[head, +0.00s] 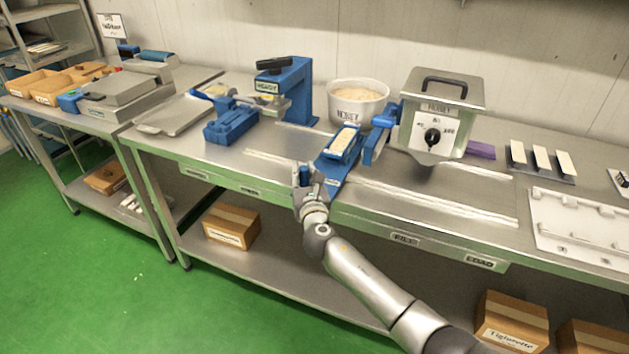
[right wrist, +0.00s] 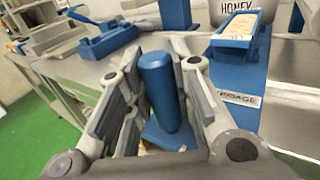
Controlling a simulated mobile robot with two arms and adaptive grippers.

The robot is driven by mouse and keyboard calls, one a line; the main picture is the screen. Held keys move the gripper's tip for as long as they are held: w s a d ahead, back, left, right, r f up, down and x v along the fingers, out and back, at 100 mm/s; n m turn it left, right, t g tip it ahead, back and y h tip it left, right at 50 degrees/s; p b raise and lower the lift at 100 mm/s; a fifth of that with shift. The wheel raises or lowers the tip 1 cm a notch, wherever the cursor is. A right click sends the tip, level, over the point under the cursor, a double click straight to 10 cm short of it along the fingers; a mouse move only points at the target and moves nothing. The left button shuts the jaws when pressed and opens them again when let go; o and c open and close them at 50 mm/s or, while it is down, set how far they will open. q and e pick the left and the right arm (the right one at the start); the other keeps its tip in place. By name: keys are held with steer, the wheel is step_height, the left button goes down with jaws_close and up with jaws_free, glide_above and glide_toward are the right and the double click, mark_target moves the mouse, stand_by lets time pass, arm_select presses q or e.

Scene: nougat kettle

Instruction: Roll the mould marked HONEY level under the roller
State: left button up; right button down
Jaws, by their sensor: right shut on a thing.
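My right gripper (head: 306,183) is at the front edge of the middle bench. Its fingers stand either side of an upright blue cylindrical handle, shut on it; the blue handle (right wrist: 160,90) fills the gap in the right wrist view. Beside it, a narrow blue mould (head: 340,148) with a pale filling rests on a blue support; it also shows in the right wrist view (right wrist: 238,30). I cannot read HONEY on the mould. A grey roller with blue ends (head: 147,62) seems to sit on the left bench. My left gripper is not in view.
A white pot marked HONEY (head: 357,103) and a metal box with a dial (head: 437,118) stand behind the mould. A blue press marked READY (head: 287,88) and a blue lever block (head: 231,125) are left. Pale rails (head: 430,200) run along the bench.

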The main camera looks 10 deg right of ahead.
steer(key=shift+w+a+f, duration=0.1)
steer(key=shift+w+a, duration=0.2)
steer(key=shift+a, duration=0.2)
steer(key=shift+w+a+b, duration=0.35)
steer(key=shift+a+b, duration=0.05)
steer(key=shift+a, duration=0.1)
steer(key=shift+w+a, duration=0.25)
steer(key=shift+a, duration=0.05)
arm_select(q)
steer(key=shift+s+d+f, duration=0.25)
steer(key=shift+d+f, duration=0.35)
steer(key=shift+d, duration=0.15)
arm_select(e)
steer(key=c, duration=1.3)
jaws_free()
steer(key=shift+o, duration=0.2)
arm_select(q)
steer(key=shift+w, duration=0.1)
arm_select(e)
steer(key=s, duration=1.2)
